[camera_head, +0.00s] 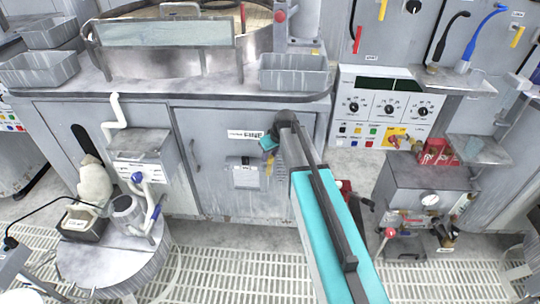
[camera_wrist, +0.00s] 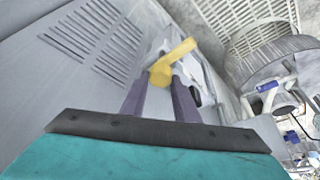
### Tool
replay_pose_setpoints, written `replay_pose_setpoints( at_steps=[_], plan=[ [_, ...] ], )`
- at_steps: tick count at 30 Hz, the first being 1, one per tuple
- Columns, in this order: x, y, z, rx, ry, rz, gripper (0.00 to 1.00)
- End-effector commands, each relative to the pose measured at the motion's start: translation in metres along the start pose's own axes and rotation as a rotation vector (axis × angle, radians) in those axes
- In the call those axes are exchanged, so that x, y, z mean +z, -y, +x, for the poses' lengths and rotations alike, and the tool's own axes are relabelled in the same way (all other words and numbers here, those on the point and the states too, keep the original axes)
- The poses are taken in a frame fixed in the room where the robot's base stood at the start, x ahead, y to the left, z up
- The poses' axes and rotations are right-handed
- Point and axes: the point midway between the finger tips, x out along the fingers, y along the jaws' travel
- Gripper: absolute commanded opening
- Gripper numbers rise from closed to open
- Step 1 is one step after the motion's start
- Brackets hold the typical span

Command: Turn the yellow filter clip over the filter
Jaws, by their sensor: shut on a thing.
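The yellow filter clip (camera_wrist: 172,62) shows in the wrist view as a round hub with a flat arm pointing up and to the right. My gripper (camera_wrist: 160,82) has its two purple fingers shut on the hub end of the clip. In the camera_head view the clip (camera_head: 269,168) is a small yellow patch at the cabinet front, just beyond the end of my arm. A pale grey fitting (camera_wrist: 192,72) lies beside the clip, partly behind the finger. I cannot tell for sure which surface is the filter.
A grey cabinet (camera_head: 210,150) with a louvred face (camera_wrist: 90,35) stands directly behind the clip. A round drum (camera_head: 115,265) with a pump and hoses is on the left. A grey box with a gauge (camera_head: 430,190) is on the right. Grated floor (camera_head: 235,270) lies in front.

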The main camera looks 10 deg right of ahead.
Motion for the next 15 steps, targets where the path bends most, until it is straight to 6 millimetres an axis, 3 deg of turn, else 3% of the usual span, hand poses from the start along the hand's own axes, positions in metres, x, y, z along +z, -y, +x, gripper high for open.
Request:
replay_pose_setpoints(
  at_steps=[15],
  plan=[
    [-0.0004,0.0032,-0.0002,0.087,0.0,0.215,0.05]
  ],
)
